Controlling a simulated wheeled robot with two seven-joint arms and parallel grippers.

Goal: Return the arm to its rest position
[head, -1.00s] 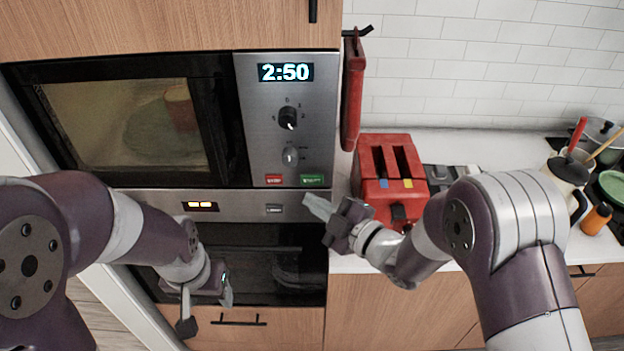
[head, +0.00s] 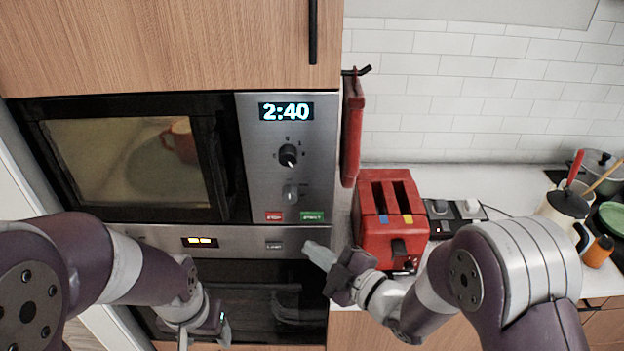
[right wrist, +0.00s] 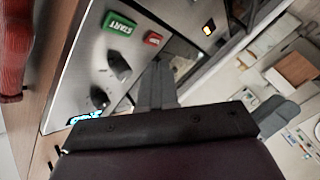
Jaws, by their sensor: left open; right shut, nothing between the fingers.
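My right gripper (head: 318,254) is shut and empty, in front of the oven panel just below the microwave's buttons and left of the red toaster. In the right wrist view its closed fingers (right wrist: 156,86) point toward the panel, near the green start button (right wrist: 120,24) and red stop button (right wrist: 153,37). I cannot tell whether they touch anything. My left gripper (head: 204,338) is open and low at the left, in front of the oven door, partly cut off by the bottom edge. The microwave (head: 287,175) is closed and shows 2:40, with an orange mug (head: 181,141) behind its glass.
The red toaster (head: 391,215) stands on the white counter (head: 465,180) close to my right forearm.

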